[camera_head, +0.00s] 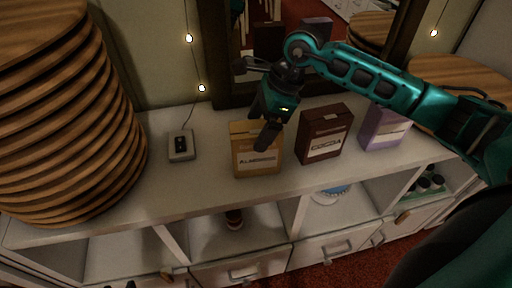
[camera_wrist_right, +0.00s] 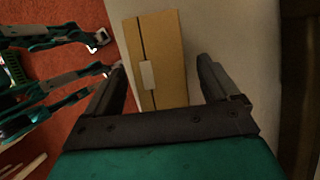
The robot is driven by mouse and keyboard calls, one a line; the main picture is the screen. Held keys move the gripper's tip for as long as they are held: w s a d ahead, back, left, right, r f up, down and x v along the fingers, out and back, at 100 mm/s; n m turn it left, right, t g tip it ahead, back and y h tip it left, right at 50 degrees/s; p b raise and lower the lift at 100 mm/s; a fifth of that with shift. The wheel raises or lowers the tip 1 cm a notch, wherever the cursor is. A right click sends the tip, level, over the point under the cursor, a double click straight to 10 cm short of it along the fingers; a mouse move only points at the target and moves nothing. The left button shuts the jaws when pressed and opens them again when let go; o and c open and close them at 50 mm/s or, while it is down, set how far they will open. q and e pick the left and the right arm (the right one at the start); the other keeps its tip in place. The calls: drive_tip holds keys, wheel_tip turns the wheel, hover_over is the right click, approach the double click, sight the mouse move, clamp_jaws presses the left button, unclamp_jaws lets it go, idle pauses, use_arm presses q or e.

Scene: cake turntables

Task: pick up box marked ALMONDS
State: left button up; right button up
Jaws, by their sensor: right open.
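The box marked ALMONDS (camera_head: 256,163) is a yellow-tan carton standing upright on the white shelf top, its label facing the front. My right gripper (camera_head: 266,122) is above and partly in front of its top right part, pointing down. In the right wrist view the tan box (camera_wrist_right: 160,50) lies between the two spread fingers of the right gripper (camera_wrist_right: 166,82), with a gap visible on each side. The right gripper is open and holds nothing. Teal and dark arm parts at the left of the wrist view may be my left arm; its jaws are unclear.
A dark brown box (camera_head: 325,135) stands close to the right of the almonds box, and a purple box (camera_head: 385,128) farther right. A small switch box (camera_head: 181,146) is at left, beside a tall stack of wooden boards (camera_head: 65,110). A mirror frame (camera_head: 225,60) stands behind.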

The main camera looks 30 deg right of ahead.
sight(247, 162)
drive_tip(key=x, duration=0.3)
drive_tip(key=shift+a+f, duration=0.15)
drive_tip(key=shift+w+f, duration=0.1)
drive_tip(key=shift+f+b, duration=0.25)
drive_tip(key=shift+b, duration=0.05)
idle(0.3)
drive_tip(key=c, duration=1.3)
